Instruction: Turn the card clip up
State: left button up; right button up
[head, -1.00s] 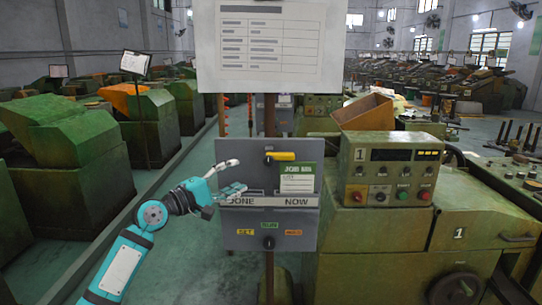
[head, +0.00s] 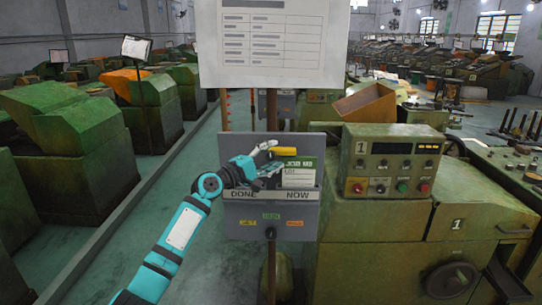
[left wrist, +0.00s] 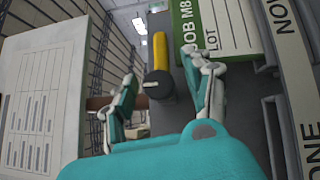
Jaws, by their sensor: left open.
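The card clip is a yellow bar (head: 286,153) with a dark round knob, at the top of the grey board (head: 307,222). It lies sideways in the head view, above the green-and-white job card (head: 298,174). My left gripper (head: 269,158) is open in front of the board at the clip's left end, covering the knob there. In the left wrist view the yellow bar (left wrist: 161,50) and its knob (left wrist: 158,84) sit between the two spread fingers of the gripper (left wrist: 160,70), with gaps on both sides. The job card (left wrist: 219,27) is beyond the right finger. My right gripper is not in view.
A white chart (head: 272,45) hangs just above the board. The DONE/NOW strip (head: 270,194) and a lower dark knob (head: 270,232) are below the clip. A green machine with a control box (head: 393,165) stands close on the right.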

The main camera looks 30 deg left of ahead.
pick_arm(q)
grip_shut()
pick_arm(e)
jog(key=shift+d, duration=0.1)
pick_arm(q)
jog(key=shift+f, duration=0.15)
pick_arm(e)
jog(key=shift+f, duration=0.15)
